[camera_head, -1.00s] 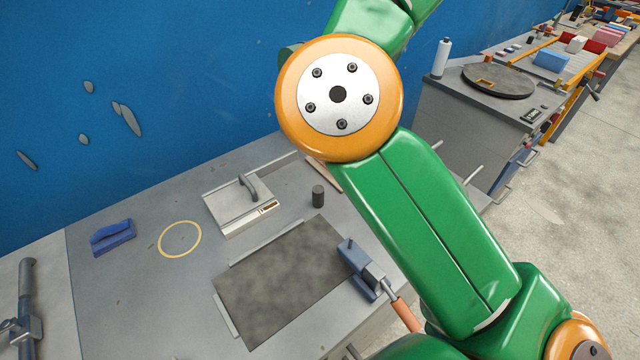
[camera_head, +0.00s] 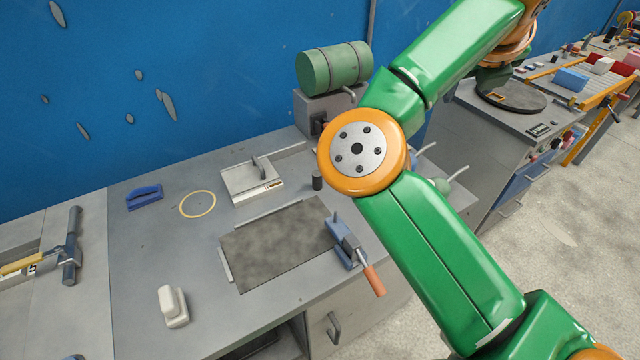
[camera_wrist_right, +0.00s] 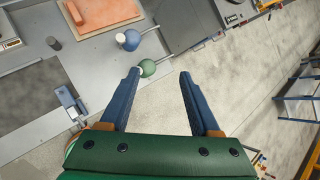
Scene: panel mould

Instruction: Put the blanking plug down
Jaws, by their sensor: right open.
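A small dark cylinder (camera_head: 317,183), which looks like the blanking plug, stands upright on the grey bench (camera_head: 135,300), right of a pale box (camera_head: 240,188). It also shows in the right wrist view (camera_wrist_right: 54,43). My right gripper (camera_wrist_right: 158,72) is open, with nothing between its blue fingers. In the right wrist view, the cylinder is far to the left of the fingers and apart from them. In the head view the right arm reaches to the upper right, and its fingertips cannot be made out. My left gripper is not in view.
A dark sheet (camera_head: 275,250) lies on the bench, with a blue clamp (camera_head: 342,243) at its right edge. A yellow ring (camera_head: 197,204), a blue tool (camera_head: 145,197) and a white block (camera_head: 173,306) are to the left. A green tank (camera_head: 335,68) stands behind.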

